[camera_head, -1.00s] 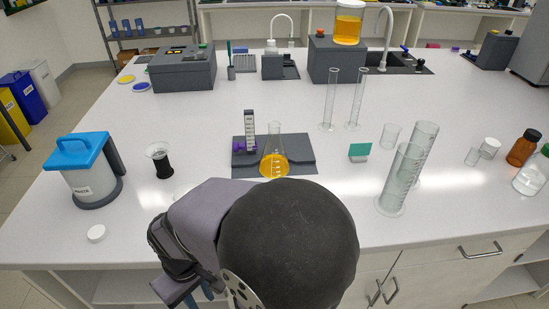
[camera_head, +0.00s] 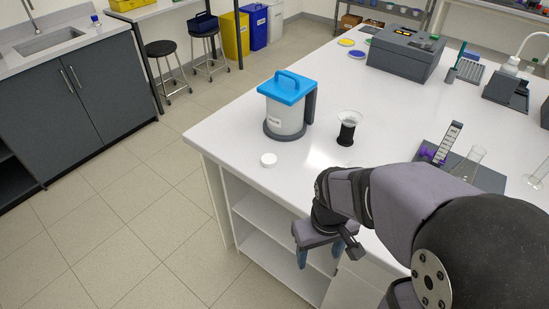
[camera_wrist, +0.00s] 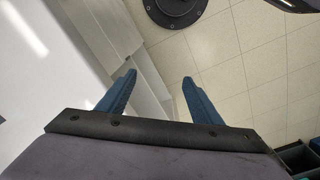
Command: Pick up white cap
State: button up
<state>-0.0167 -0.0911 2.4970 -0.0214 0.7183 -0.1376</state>
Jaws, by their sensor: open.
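The white cap (camera_head: 268,160) is a small white disc lying flat on the white bench top, near its front-left edge. It lies just in front of the blue-lidded container. My gripper (camera_head: 327,262) hangs past the bench's front edge, lower right of the cap and clear of it. In the wrist view my gripper (camera_wrist: 160,85) has its two blue fingers apart with nothing between them. The cap does not show in the wrist view, which has floor tiles, the bench front and part of the bench top.
The blue-lidded container (camera_head: 284,118) stands behind the cap. A black-bodied glass vessel (camera_head: 348,128) is to its right. A grey mat (camera_head: 488,179) with a flask (camera_head: 470,162) lies further right. The bench top around the cap's left and front is clear. Open shelves are below.

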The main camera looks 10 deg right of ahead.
aim_at(269, 159)
jog(key=w+a+r+n+p, duration=0.1)
jog(key=w+n, duration=0.4)
jog(key=w+a+r+n+t+p, duration=0.1)
jog(key=w+r+n, duration=0.1)
jog(key=w+n, duration=0.3)
jog(key=w+a+r+n+h+p, duration=0.1)
jog(key=w+r+n, duration=0.1)
jog(key=w+n, duration=0.3)
jog(key=shift+w+a+t, duration=0.1)
jog(key=shift+w+t, duration=0.3)
jog(key=shift+w, duration=0.7)
jog(key=w+a+r+n+t+p, duration=0.1)
jog(key=w+a+n, duration=0.2)
jog(key=w+n, duration=0.45)
jog(key=w+a+r+n+t+p, duration=0.1)
jog(key=w+a+n+p, duration=0.1)
jog(key=w+a+n, duration=0.35)
jog(key=shift+w+d+f+n+p, duration=0.35)
jog(key=shift+w+d+f+p, duration=0.15)
jog(key=shift+f, duration=0.4)
jog(key=shift+w+d+f+n+p, duration=0.3)
jog(key=shift+w+d+f+p, duration=0.15)
jog(key=shift+f, duration=0.5)
jog(key=shift+w+d+f+n+p, duration=0.4)
jog(key=shift+d+f, duration=0.15)
jog(key=shift+f, duration=0.35)
jog(key=shift+w+f, duration=0.2)
jog(key=shift+f, duration=0.5)
jog(key=c, duration=1.1)
